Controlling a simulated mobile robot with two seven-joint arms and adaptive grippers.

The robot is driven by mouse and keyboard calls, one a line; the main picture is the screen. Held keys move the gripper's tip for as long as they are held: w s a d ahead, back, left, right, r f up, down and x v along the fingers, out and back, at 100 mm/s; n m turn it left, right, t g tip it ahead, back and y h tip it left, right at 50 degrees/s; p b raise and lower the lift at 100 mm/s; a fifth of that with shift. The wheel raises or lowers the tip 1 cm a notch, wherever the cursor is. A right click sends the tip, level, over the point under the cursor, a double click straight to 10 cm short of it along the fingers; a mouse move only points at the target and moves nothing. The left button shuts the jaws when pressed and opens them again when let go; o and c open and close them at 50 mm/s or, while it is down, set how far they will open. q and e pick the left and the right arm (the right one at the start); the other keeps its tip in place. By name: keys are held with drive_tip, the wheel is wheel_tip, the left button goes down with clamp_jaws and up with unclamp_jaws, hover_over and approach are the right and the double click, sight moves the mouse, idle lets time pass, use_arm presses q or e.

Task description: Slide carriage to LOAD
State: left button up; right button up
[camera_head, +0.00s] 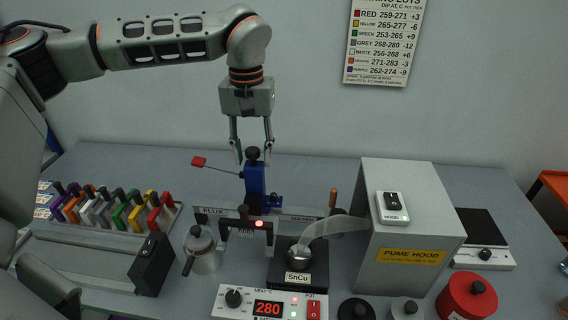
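The carriage (254,187) is a blue upright block with a black knob (253,153) on top and a red-tipped lever (199,162) reaching left. It stands at the rail (295,213), nearer the FLUX label than the right-hand label, which looks like SOLDER. I cannot make out a LOAD label. My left gripper (253,160) points down from above, its fingers apart on either side of the knob. I cannot tell whether they touch it. My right gripper is not in view.
A pot marked SnCu (299,257) and a grey fume hood (411,225) stand right of the carriage. A heater box (268,304) reading 280 is in front. A metal pot (203,250) and a rack of coloured holders (112,213) are left. The table behind the carriage is clear.

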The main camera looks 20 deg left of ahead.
use_arm(q)
drive_tip(key=shift+r, duration=3.5)
